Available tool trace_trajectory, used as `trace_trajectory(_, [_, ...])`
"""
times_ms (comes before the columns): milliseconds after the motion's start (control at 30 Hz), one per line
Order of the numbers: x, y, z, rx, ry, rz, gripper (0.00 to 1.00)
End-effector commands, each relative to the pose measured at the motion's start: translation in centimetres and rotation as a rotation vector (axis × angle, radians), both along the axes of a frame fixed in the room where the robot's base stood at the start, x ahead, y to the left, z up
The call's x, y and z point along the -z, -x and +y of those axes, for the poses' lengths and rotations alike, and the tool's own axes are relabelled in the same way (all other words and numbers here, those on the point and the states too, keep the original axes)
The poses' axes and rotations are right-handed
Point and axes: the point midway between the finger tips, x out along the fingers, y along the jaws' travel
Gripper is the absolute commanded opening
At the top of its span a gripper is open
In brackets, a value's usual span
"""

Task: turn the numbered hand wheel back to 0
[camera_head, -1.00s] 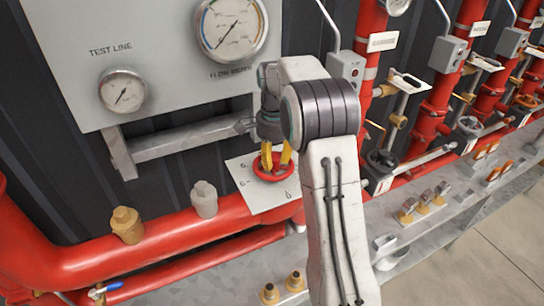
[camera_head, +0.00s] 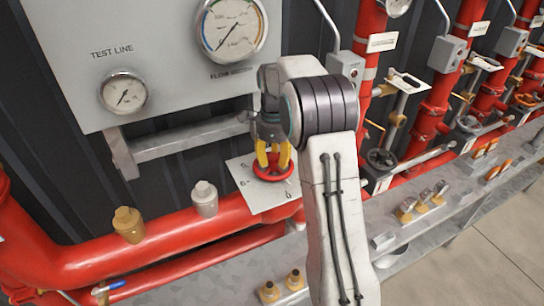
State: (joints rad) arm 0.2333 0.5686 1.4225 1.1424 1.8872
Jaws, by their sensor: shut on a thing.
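The hand wheel (camera_head: 260,174) is a small red ring on a white plate (camera_head: 247,196) with black figures around it, mounted on the large red pipe. My gripper (camera_head: 272,168) comes down from above, and its yellow fingers are shut on the wheel. My arm and gripper hide part of the wheel and the right side of the plate. A few figures show at the plate's left and lower edges, but I cannot read which one the wheel points to.
A grey panel with a test line gauge (camera_head: 123,90) and a flow meter gauge (camera_head: 233,27) stands behind. A brass plug (camera_head: 128,224) and a grey plug (camera_head: 204,198) rise from the pipe at left. Red pipes and valves fill the right. A grey ledge (camera_head: 345,262) runs in front.

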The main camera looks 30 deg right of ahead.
Motion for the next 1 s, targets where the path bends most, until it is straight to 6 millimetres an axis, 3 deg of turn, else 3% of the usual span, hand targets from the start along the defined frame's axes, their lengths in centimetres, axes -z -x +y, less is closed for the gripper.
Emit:
trace_trajectory(33, [0.34,0.65,-0.28,0.035,-0.005,0.023,0.0])
trace_trajectory(533, [0.38,0.65,-0.28,0.094,-0.005,0.022,0.0])
trace_trajectory(667, [0.32,0.65,-0.27,0.195,-0.005,0.022,0.0])
trace_trajectory(700, [0.4,0.65,-0.26,0.187,-0.005,0.023,0.38])
trace_trajectory(1000, [0.21,0.38,-0.15,0.18,-0.003,0.012,0.64])
